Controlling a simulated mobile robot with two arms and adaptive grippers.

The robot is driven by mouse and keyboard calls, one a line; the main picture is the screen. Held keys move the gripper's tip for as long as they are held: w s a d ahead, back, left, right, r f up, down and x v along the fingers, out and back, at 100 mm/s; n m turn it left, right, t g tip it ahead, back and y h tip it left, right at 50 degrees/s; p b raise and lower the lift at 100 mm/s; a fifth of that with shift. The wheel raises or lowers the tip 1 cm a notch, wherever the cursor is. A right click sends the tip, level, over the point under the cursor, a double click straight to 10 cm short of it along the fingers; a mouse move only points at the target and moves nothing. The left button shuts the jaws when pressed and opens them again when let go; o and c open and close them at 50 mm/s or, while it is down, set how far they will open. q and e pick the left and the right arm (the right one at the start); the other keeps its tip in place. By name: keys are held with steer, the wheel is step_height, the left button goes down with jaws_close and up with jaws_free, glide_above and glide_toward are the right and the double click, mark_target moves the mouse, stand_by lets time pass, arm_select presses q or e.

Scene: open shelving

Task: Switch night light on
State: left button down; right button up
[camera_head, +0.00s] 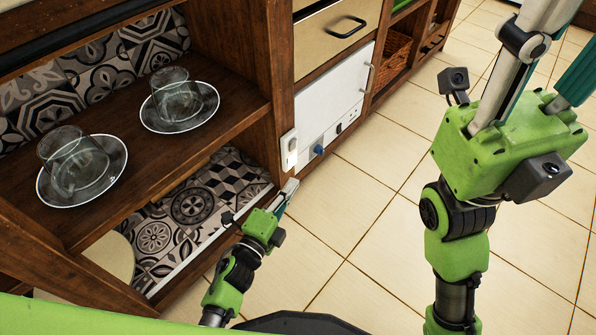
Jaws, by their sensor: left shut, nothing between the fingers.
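A white night light (289,150) is fixed upright on the front of the brown wooden post beside the lower shelf. A small bright spot shows on it, but I cannot tell whether it is on or off. My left gripper (288,192) is shut and empty. Its fingertips are just below the night light and look apart from it, near the lower front edge of the shelving. My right gripper (545,75) is large at the upper right, pointing up and away from the night light. Its fingertips run out of the picture, so its opening is hidden.
A drawer (335,35) is above the panel. Tiled floor (350,220) lies open between my arms.

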arm_select(q)
steer(key=shift+v, duration=1.1)
